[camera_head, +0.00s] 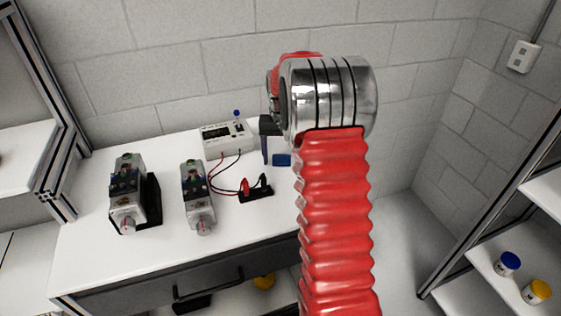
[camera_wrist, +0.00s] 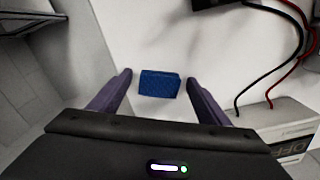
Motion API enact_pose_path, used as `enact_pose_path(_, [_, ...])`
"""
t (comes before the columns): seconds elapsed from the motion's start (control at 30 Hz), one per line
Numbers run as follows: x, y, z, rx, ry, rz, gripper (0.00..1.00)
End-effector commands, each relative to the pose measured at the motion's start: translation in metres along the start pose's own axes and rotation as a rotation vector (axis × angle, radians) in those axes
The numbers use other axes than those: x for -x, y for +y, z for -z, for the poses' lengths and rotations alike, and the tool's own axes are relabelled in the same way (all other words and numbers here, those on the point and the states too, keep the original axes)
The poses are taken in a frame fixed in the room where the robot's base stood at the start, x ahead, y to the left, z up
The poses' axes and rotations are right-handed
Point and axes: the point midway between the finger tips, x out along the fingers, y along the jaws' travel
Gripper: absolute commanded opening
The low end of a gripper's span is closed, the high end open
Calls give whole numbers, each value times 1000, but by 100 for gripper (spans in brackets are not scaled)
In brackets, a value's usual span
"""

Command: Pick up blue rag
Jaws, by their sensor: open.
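The blue rag (camera_head: 282,160) is a small flat blue piece on the white tabletop, near the back edge, left of my red arm in the head view. In the wrist view the blue rag (camera_wrist: 159,84) lies between and just ahead of my two purple fingers. My gripper (camera_wrist: 157,76) is open and empty, with a finger on each side of the rag. In the head view my gripper (camera_head: 266,150) hangs above the table beside the rag, partly hidden by my arm. I cannot tell how high the fingertips are above the table.
A white meter box (camera_head: 226,138) stands left of the rag, with red and black leads running to a black holder (camera_head: 256,190). Two grey servo units (camera_head: 197,197) stand further left on the table. A block wall (camera_head: 180,60) is close behind.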

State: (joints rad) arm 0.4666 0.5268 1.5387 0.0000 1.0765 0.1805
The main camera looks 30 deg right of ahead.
Motion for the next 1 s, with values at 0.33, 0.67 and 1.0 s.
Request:
enact_pose_path(0.33, [0, 0, 0, 0, 0, 0, 70])
enact_pose_path(0.67, [1, 0, 0, 0, 1, 0, 55])
enact_pose_path(1.0, [0, 0, 0, 1, 0, 0, 31])
